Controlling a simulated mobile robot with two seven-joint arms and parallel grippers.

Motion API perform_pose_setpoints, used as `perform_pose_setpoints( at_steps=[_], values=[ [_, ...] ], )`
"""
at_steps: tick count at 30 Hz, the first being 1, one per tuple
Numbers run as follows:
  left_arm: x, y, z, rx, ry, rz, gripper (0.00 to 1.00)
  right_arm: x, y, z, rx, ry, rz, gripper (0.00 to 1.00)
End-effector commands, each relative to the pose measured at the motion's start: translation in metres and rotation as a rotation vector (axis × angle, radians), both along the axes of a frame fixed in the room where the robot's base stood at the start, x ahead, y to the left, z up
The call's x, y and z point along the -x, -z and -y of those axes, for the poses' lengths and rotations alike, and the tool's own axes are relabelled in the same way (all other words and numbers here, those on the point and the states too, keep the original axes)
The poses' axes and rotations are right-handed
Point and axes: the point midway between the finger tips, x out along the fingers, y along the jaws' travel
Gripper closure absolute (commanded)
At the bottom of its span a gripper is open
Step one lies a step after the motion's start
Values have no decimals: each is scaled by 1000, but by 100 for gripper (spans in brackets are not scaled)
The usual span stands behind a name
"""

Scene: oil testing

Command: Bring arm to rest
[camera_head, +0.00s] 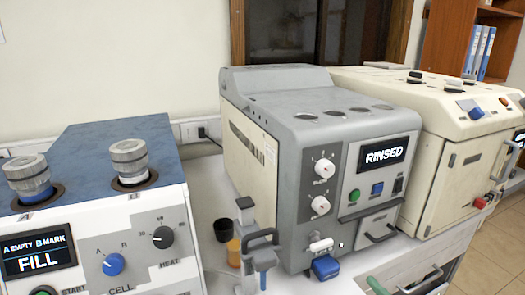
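Neither of my grippers shows in the head view, and no part of my arms can be made out. The grey machine (300,140) in the middle has a display (382,153) reading "RINSED". The blue-topped machine (95,190) at the left has a display (39,257) reading "FILL" under "A EMPTY B MARK". Two metal-capped cells (130,160) sit in its top.
A cream machine (450,110) stands at the right. A small grey fixture (263,245) with a dark handle stands before the grey machine, near a dark cup (223,229) and an amber cup (234,251). The white bench (210,190) shows between the machines.

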Motion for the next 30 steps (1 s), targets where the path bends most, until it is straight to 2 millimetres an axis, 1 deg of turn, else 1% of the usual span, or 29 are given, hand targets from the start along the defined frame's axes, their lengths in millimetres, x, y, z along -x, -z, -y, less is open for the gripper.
perform_pose_setpoints(
  at_steps=[1, 4, 6, 9, 12, 15, 18, 24, 30],
  values=[
    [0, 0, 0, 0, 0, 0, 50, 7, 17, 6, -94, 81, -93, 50],
    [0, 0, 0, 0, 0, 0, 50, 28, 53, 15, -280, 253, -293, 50],
    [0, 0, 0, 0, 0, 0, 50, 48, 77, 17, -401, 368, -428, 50],
    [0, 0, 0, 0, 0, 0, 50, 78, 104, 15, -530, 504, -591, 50],
    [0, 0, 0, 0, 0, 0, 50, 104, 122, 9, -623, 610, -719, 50],
    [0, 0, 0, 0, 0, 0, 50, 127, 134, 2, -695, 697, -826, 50],
    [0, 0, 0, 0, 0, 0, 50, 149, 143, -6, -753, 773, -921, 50],
    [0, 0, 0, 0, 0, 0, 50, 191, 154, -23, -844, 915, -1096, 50],
    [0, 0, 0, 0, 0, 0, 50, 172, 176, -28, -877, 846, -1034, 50]
  ],
)
